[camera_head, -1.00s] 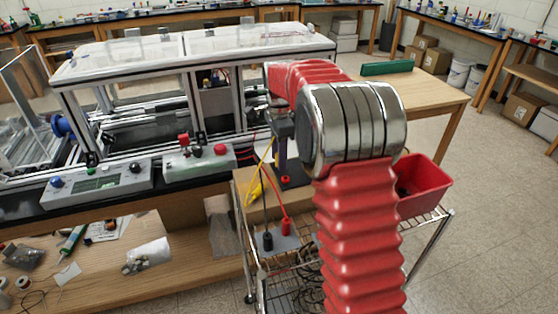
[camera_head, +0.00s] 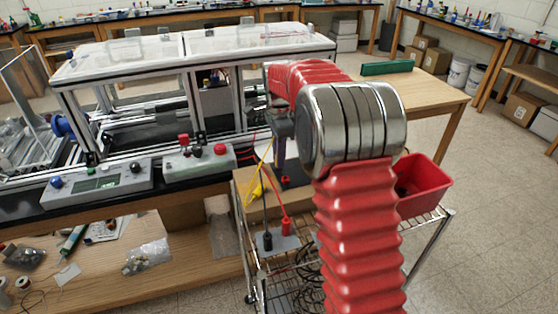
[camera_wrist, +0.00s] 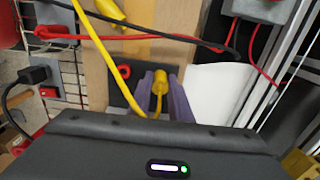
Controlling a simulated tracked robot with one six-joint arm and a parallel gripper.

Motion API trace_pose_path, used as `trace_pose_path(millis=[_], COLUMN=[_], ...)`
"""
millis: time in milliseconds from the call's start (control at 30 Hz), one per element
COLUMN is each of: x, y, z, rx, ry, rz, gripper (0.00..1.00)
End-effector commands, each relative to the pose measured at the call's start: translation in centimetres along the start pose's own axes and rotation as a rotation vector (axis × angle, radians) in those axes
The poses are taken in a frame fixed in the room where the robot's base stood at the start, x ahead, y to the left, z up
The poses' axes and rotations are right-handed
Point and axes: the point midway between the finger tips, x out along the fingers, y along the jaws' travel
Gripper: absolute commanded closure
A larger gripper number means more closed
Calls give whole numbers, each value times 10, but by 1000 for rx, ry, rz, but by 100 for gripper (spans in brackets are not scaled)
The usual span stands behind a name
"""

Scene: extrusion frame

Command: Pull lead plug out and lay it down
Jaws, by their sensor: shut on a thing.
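My gripper (camera_wrist: 160,92) has purple fingers and is shut on a yellow lead plug (camera_wrist: 160,84), seen in the wrist view. A yellow lead (camera_wrist: 118,78) runs from the upper left towards the gripper. The plug is over a black panel (camera_wrist: 120,92) with a red socket (camera_wrist: 124,71) beside the fingers. The plug's tip is hidden, so I cannot tell whether it is still in the panel. In the head view my gripper (camera_head: 279,152) points down above the panel, and the held plug is hard to make out. Another yellow plug (camera_wrist: 108,10) lies on the wooden surface to the upper left.
The wooden board (camera_head: 246,181) lies on a wire cart. A grey plate with a black plug (camera_head: 267,241) and a red plug (camera_head: 286,227) is in front. A red bin (camera_head: 425,185) stands to the right. Red and black leads (camera_wrist: 110,36) cross the wrist view. White paper (camera_wrist: 215,92) lies right of the fingers.

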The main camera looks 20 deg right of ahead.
Motion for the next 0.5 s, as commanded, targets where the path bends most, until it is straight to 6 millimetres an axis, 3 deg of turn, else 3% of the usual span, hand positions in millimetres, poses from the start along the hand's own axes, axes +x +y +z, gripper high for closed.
trace_pose_path(millis=[500], x=[-12], y=[0], z=[0], rx=[0], ry=[0], rz=[-1], gripper=[100])
